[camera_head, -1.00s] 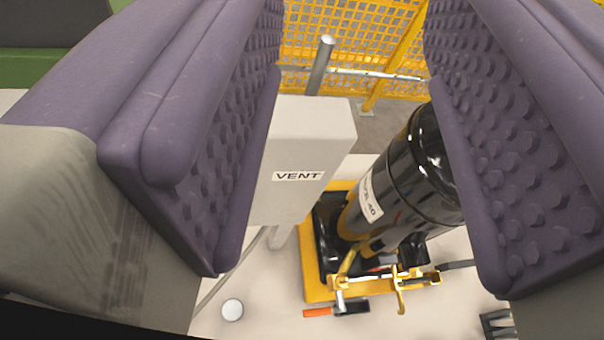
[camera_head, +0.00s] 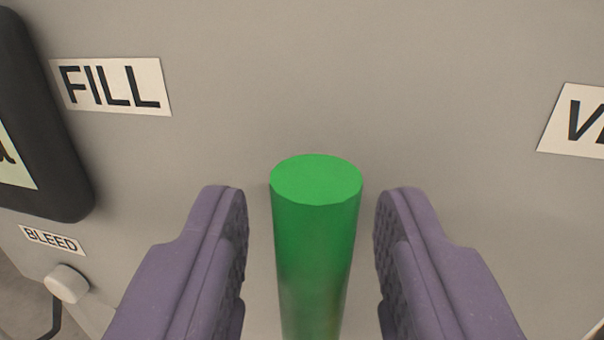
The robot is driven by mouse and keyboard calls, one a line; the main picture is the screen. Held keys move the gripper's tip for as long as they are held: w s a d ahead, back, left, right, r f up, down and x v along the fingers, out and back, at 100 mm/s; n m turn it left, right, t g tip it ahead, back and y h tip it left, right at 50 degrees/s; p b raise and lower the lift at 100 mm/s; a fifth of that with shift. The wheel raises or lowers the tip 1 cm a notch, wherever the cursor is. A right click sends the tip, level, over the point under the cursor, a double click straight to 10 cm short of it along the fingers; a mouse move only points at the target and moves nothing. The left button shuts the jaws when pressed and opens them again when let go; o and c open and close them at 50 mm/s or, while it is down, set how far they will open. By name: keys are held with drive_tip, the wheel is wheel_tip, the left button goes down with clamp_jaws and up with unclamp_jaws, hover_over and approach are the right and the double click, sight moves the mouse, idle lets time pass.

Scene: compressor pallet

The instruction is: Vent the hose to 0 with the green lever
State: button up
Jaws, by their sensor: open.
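The green lever (camera_head: 316,240) rises between the fingers of my gripper (camera_head: 311,225) in the head camera view. Its flat round top faces me, and its lower end runs out of the bottom of the picture. My gripper is open, with one purple finger on each side of the lever and a visible gap on both sides. A dark-framed display (camera_head: 40,120) is cut off at the left edge, so its reading cannot be made out.
A grey panel (camera_head: 350,80) fills the background. It carries a FILL label (camera_head: 110,86), a partly cut-off label starting with V (camera_head: 580,122), a BLEED label (camera_head: 52,240) and a pale round knob (camera_head: 67,283) at lower left.

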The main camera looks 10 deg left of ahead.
drive_tip(key=shift+w, duration=0.35)
drive_tip(key=shift+c, duration=0.2)
clamp_jaws()
